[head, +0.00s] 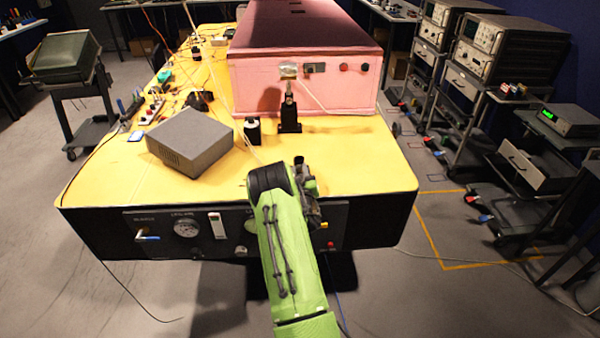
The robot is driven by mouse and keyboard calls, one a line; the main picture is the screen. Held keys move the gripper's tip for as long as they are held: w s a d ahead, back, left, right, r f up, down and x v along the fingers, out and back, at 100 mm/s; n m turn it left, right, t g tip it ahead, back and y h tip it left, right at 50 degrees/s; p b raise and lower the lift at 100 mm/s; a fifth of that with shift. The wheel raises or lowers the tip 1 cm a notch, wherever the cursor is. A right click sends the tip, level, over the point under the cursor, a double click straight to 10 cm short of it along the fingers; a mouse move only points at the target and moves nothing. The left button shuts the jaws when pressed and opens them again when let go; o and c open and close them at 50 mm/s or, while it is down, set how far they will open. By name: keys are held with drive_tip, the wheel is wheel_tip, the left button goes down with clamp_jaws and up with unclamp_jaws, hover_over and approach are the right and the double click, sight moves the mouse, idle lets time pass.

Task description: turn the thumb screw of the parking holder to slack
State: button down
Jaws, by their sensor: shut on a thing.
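My green arm reaches up from the bottom middle to the front edge of the yellow table. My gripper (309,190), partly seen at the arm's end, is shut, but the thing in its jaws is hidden. A black post holder (289,122) stands in front of the pink enclosure, with an upright post and a small silvery part (288,71) on top. I cannot tell which one is the parking holder. No thumb screw can be made out.
The yellow table (370,172) is bare at its right front. A grey box (190,141) lies to the left, with cables and small tools behind it. The pink foam enclosure (340,90) fills the back. Instrument carts (465,75) line the right side.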

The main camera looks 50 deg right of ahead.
drive_tip(key=shift+f+n+b, duration=0.15)
drive_tip(key=shift+n+b, duration=0.45)
drive_tip(key=shift+b, duration=0.1)
drive_tip(key=c, duration=0.9)
unclamp_jaws()
drive_tip(key=b+v, duration=1.3)
drive_tip(key=v, duration=0.2)
drive_tip(key=shift+s+a, duration=0.3)
drive_tip(key=shift+r, duration=0.25)
